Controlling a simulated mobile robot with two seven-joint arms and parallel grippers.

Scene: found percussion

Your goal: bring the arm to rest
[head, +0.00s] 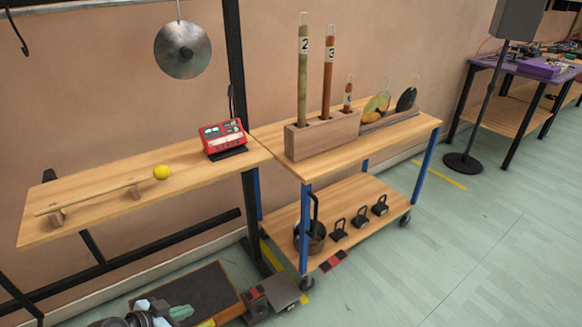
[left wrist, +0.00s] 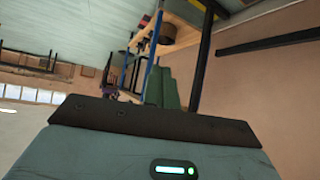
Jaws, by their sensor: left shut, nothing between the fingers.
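My left gripper (head: 172,314) shows at the bottom left of the head view as teal and dark parts, partly cut off by the frame edge. It is shut and empty, low in front of the wooden bench (head: 95,205) and apart from the things on it. My right gripper is not in view.
A mallet with a yellow head (head: 161,172) and a red box (head: 223,137) sit on the bench. A cart (head: 420,126) bears numbered tubes and discs.

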